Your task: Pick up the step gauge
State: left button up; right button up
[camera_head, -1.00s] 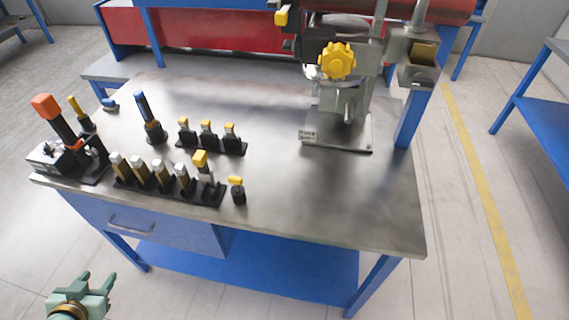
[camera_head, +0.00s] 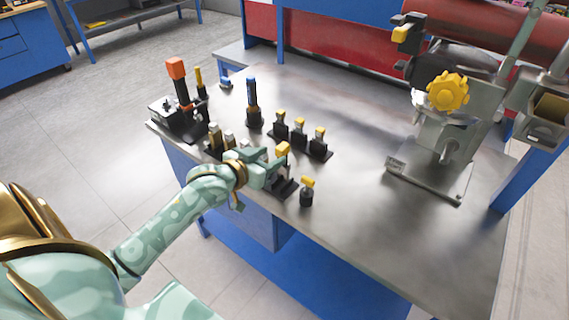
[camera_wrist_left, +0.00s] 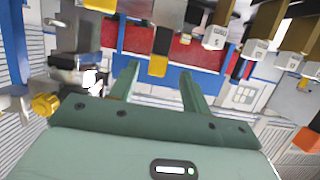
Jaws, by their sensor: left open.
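A gauge with a yellow top (camera_head: 283,150) stands upright at the right end of the front black rack (camera_head: 287,191). I take it for the step gauge, but I cannot read its label. My left gripper (camera_head: 271,164) is open at this gauge, coming in from the left and hiding part of it and the rack. In the left wrist view, a yellow-tipped gauge (camera_wrist_left: 158,65) lies between and beyond the spread fingers of the left gripper (camera_wrist_left: 160,78). No grip on it shows. My right gripper is out of view.
Pale-topped gauges (camera_head: 214,137) fill the rack's left part. Yellow-topped pieces (camera_head: 300,128) stand behind. A small yellow-capped piece (camera_head: 307,190) stands to the right. A blue-topped tool (camera_head: 252,100), an orange-topped tool (camera_head: 177,80) and a press (camera_head: 440,130) stand around. The bench's middle (camera_head: 365,225) is clear.

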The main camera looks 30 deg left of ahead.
aim_at(278, 153)
pick_arm(q)
jog(key=b+x, duration=0.1)
jog(key=x, duration=0.4)
jog(key=shift+w+d+f, duration=0.1)
jog(key=shift+w+d, duration=0.1)
jog(key=shift+w, duration=0.15)
grip_shut()
